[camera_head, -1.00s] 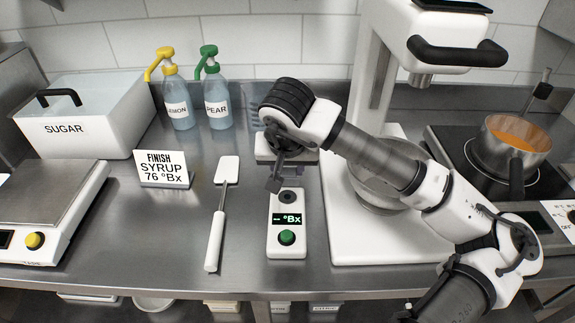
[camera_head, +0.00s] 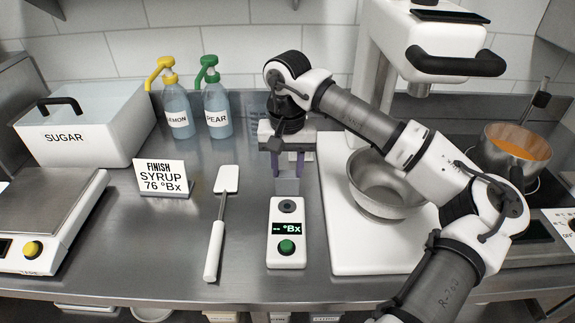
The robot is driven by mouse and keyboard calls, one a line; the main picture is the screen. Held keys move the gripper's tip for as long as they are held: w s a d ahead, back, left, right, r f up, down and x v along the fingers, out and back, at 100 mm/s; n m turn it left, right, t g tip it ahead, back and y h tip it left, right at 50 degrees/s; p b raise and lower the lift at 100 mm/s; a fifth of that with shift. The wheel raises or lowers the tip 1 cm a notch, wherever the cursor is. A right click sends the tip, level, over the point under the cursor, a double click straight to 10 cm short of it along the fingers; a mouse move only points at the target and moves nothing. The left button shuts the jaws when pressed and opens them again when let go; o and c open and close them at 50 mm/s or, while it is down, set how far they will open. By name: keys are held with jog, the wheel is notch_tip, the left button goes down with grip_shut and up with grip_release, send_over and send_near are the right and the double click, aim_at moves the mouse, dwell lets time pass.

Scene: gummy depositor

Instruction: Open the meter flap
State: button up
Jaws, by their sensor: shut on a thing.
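The white meter (camera_head: 286,248) stands on the steel counter with a lit "-- °Bx" display, a green button and a round dark well that shows uncovered near its top. A small greyish, see-through flap (camera_head: 287,187) stands raised at the meter's far end, behind the well. My gripper (camera_head: 287,172) points down there, its two purplish fingers at the flap's upper part and shut on it. The exact contact is small and partly hidden by the fingers.
A spatula (camera_head: 217,235) lies left of the meter, with a syrup sign (camera_head: 163,177) beyond it. A mixer with a steel bowl (camera_head: 386,190) stands to the right. Two pump bottles (camera_head: 216,112) and a sugar box (camera_head: 75,135) are behind. The counter front is clear.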

jog(key=o, duration=1)
